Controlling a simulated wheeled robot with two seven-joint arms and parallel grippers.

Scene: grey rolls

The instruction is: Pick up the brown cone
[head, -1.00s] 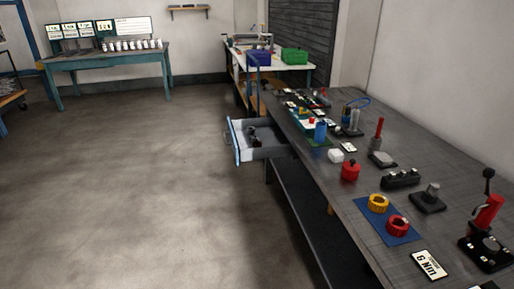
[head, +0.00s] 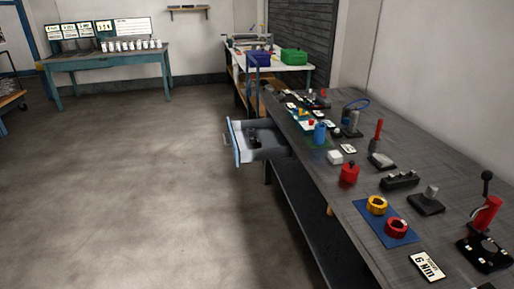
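No brown cone can be made out in the head view. Small items too small to identify stand on the long dark workbench (head: 350,213), around its far half. A blue cylinder (head: 319,132) stands there, with a white block (head: 334,157) and a red knobbed pot (head: 349,173) nearer. Neither of my grippers is in view.
An open drawer (head: 262,153) juts left from the bench. Yellow and red rings (head: 396,228) sit on a blue mat (head: 380,230). A white table (head: 284,64) holds purple and green bins (head: 294,57). A teal table (head: 105,58) stands back left.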

